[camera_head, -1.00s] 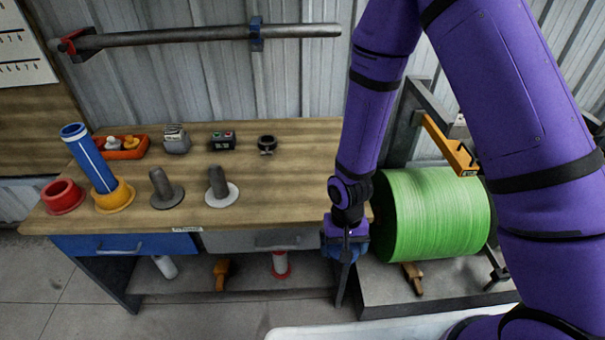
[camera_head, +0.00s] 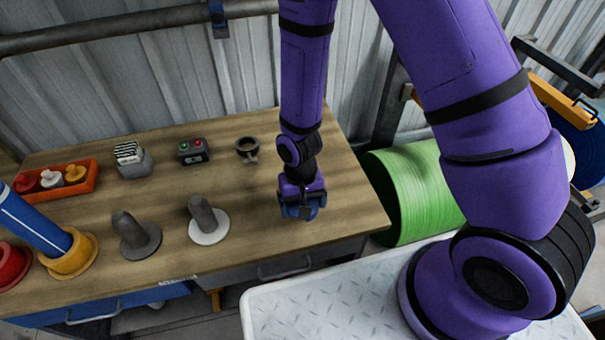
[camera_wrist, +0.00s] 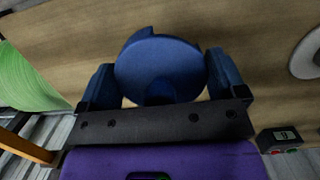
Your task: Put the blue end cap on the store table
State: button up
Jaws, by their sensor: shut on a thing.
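The blue end cap (camera_wrist: 160,65) is between the two fingers of my gripper (camera_wrist: 162,82) in the wrist view, with its round disc facing the camera. My gripper (camera_head: 300,211) is shut on it and hangs over the right part of the wooden table (camera_head: 345,205) in the head view. There the cap is mostly hidden by my gripper. I cannot tell whether the cap touches the tabletop.
Left of my gripper stand a post on a white base (camera_head: 207,222) and a post on a grey base (camera_head: 134,237). A black ring clamp (camera_head: 247,149), a button box (camera_head: 193,151) and an orange tray (camera_head: 90,180) are behind. A green roll (camera_head: 422,195) is at right.

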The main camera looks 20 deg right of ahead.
send_over(333, 183)
jog(key=shift+a+f, duration=0.2)
jog(key=shift+f, duration=0.55)
jog(key=shift+w+d+f, duration=0.1)
jog(key=shift+w+d, duration=0.15)
jog(key=shift+f, duration=1.65)
jog(key=shift+f, duration=0.15)
jog(key=o, duration=0.6)
